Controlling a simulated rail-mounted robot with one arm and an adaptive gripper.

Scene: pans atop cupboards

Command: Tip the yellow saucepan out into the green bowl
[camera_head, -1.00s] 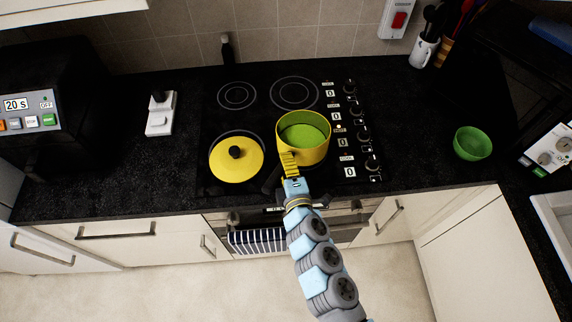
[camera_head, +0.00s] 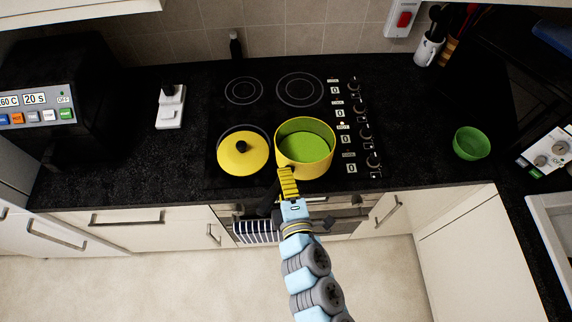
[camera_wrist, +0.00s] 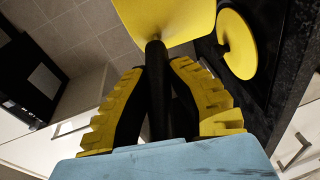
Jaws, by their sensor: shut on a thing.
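The yellow saucepan (camera_head: 305,165) is at the front right of the hob, upright, with green contents (camera_head: 306,145) inside. Its outside also shows at the top of the wrist view (camera_wrist: 165,18). My gripper (camera_head: 287,182) is at the front of the pan, with its yellow fingers shut on the pan's black handle (camera_wrist: 158,85). Whether the pan touches the hob or hangs just above it, I cannot tell. The green bowl (camera_head: 471,143) stands upright on the black counter to the right, apart from the pan.
A yellow lid with a black knob (camera_head: 243,153) lies on the hob just left of the pan. Hob knobs (camera_head: 366,137) line the right side. Counter between knobs and bowl is clear. A utensil mug (camera_head: 427,49) stands behind; a white appliance (camera_head: 552,146) is at far right.

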